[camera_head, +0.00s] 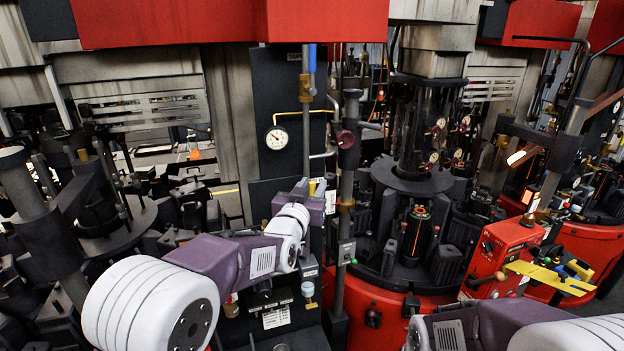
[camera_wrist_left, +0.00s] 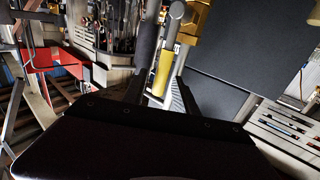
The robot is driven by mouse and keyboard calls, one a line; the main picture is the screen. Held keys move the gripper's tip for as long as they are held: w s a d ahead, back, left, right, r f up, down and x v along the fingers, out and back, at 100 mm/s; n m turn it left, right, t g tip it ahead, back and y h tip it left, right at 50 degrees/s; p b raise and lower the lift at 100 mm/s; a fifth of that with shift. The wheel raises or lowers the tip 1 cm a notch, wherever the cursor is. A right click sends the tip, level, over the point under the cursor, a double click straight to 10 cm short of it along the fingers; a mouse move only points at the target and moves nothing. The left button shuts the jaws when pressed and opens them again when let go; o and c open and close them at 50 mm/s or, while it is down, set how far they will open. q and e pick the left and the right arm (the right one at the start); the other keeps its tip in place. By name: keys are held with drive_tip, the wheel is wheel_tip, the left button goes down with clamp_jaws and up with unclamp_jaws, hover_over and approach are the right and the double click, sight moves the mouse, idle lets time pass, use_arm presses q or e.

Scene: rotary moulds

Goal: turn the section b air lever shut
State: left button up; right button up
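A lever with a yellow grip (camera_wrist_left: 163,72) on a grey metal fitting shows in the left wrist view. It stands between the fingers of my left gripper (camera_wrist_left: 162,82), which look spread, with a gap beside the grip. In the head view, my left gripper (camera_head: 316,190) is at the pipework beside the dark panel, and a small bit of yellow (camera_head: 320,187) shows there. A blue-handled lever (camera_head: 312,58) hangs higher on the same pipework. No readable label shows which lever is section b. My right gripper is out of view; only part of that arm shows at the bottom.
A round gauge (camera_head: 277,138) sits on the dark panel (camera_head: 268,95) left of the pipes. A thick vertical post (camera_head: 347,200) stands close right of my left gripper. A red control box (camera_head: 500,255) is at the right, near the moulding machine (camera_head: 415,175).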

use_arm(q)
drive_tip(key=shift+d, duration=0.2)
drive_tip(key=shift+a, duration=0.15)
clamp_jaws()
idle(1.2)
